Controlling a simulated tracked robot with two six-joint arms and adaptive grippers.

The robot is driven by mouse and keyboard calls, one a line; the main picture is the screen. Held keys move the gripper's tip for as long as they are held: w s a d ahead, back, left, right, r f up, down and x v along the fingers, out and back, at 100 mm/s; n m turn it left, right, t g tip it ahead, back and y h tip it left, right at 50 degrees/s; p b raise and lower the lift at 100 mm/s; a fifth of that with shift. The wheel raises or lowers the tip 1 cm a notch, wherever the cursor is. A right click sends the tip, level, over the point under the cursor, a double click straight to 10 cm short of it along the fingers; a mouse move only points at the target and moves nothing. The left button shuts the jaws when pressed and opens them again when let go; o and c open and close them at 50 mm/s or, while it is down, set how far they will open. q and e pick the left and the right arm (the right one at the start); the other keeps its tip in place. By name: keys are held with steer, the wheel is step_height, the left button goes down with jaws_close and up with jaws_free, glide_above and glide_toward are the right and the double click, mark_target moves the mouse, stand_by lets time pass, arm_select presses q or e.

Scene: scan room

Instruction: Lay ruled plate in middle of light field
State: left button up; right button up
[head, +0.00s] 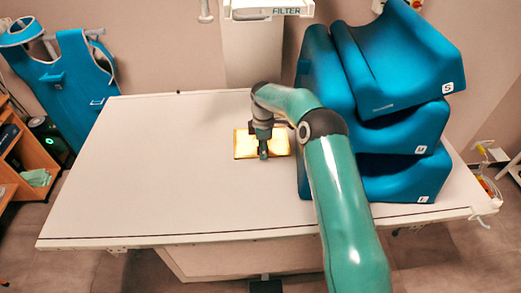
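A bright yellow-white rectangle of light (243,143) lies on the pale table, below the overhead unit. It has a thin darker edge at its left and front. I cannot tell a separate ruled plate apart from this lit patch; no ruling shows at this size. My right gripper (263,154) points down over the middle of the lit rectangle and hides part of it. Its fingers look close together, but I cannot see whether they are open, shut or holding something. My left gripper is not in view.
The pale table (150,180) is clear on the left and in front. Blue wedge cushions (400,120) are stacked on the right, close to my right arm. An overhead unit marked FILTER (270,8) is at the back. A blue apron (70,75) hangs at the left.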

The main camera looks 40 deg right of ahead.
steer(key=shift+r, duration=0.1)
step_height(320, 180, up, 12)
steer(key=b, duration=0.1)
stand_by(0.6)
steer(key=shift+a, duration=0.1)
